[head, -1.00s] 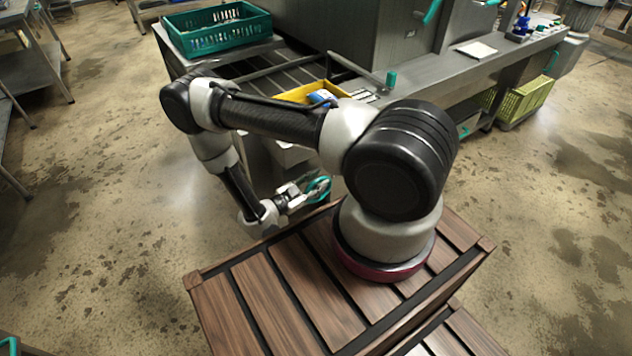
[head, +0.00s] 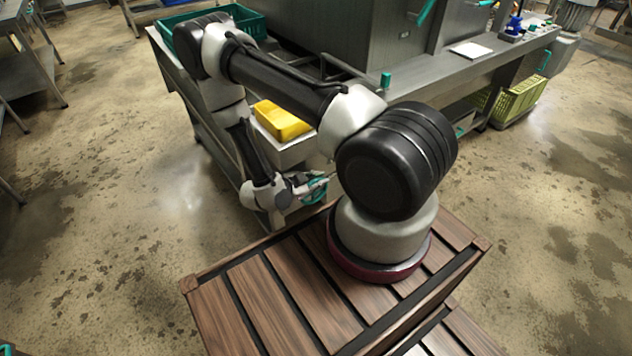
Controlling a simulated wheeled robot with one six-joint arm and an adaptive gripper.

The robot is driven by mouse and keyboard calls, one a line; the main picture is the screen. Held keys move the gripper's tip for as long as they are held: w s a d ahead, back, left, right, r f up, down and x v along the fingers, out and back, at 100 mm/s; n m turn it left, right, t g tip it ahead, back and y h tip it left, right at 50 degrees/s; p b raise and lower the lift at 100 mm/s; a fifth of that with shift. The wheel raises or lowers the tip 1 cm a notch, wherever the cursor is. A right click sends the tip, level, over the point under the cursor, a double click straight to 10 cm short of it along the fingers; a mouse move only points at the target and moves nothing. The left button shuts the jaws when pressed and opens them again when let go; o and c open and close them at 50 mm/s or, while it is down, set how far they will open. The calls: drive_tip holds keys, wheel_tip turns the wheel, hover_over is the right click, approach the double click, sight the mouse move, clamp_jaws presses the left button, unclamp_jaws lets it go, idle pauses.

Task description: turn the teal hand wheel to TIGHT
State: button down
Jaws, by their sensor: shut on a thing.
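The teal hand wheel (head: 315,190) is at the front side of the steel machine, just beyond the edge of my wooden deck. Only part of its rim shows. My gripper (head: 308,184) is at the wheel from the left, with its fingers shut on the rim. The fingers and my arm hide much of the wheel, and its hub is not clear. No TIGHT mark can be read in this view.
A yellow bin (head: 283,122) stands on the bench above the wheel, partly behind my arm. A green crate (head: 249,21) is at the back left. A lime crate (head: 520,100) stands below the counter (head: 455,68) at right.

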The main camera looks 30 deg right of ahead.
drive_tip(key=shift+w+r, duration=0.1)
drive_tip(key=shift+w, duration=0.15)
drive_tip(key=c, duration=1.5)
unclamp_jaws()
drive_tip(key=shift+o, duration=0.2)
drive_tip(key=shift+s, duration=0.1)
drive_tip(key=shift+a, duration=0.1)
drive_tip(key=v, duration=1.1)
drive_tip(key=shift+a+r, duration=0.15)
drive_tip(key=shift+a, duration=0.2)
drive_tip(key=shift+s, duration=0.1)
